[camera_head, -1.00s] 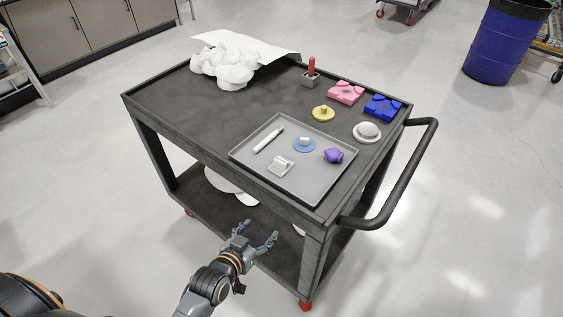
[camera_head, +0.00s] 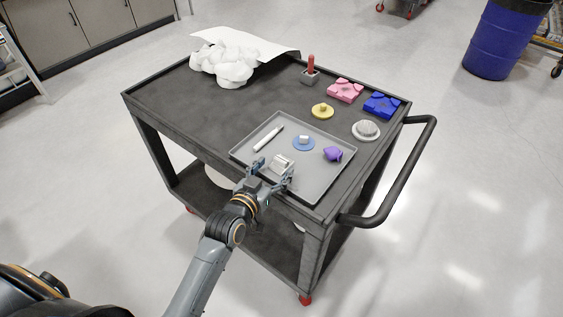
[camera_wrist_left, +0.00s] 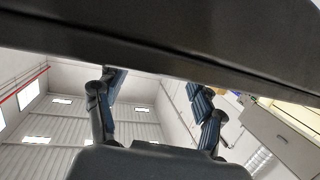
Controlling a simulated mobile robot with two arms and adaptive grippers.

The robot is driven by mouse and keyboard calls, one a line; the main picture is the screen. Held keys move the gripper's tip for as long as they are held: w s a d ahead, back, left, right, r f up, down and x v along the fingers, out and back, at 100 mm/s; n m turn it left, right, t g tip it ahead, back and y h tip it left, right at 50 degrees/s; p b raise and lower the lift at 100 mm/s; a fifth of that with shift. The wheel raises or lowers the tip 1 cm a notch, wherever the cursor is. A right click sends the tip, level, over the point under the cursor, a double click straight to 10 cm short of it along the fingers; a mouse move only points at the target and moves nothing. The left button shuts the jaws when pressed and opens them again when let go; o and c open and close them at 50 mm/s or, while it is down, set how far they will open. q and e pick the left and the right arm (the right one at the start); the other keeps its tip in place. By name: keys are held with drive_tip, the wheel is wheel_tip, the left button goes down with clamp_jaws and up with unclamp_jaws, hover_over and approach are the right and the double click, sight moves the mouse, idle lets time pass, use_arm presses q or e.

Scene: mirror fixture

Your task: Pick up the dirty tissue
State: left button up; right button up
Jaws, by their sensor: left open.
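Crumpled white tissue (camera_head: 224,66) lies in a bunched heap at the back left of the black cart's top. My left gripper (camera_head: 274,170) is open and empty at the cart's front edge, in front of the grey tray, well apart from the tissue. Its two fingers overlap the tray's near side in the head view; whether they are above it or short of it is hard to tell. The left wrist view shows the spread fingers (camera_wrist_left: 155,85) with nothing between them, below a dark band. The tissue is not in that view. My right gripper is not in view.
The tray (camera_head: 318,191) holds a white stick, a blue disc and a purple piece. A white sheet (camera_head: 268,45) lies behind the tissue. Pink (camera_head: 345,90) and blue blocks stand at the right. The cart handle (camera_head: 412,170) sticks out right. The cart top's left middle is clear.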

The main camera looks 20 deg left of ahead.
sight(280, 161)
use_arm(q)
drive_tip(key=x, duration=0.5)
drive_tip(key=shift+w+p, duration=0.1)
drive_tip(key=shift+p, duration=0.25)
drive_tip(key=shift+c, duration=0.4)
drive_tip(key=c, duration=0.7)
drive_tip(key=shift+c, duration=0.2)
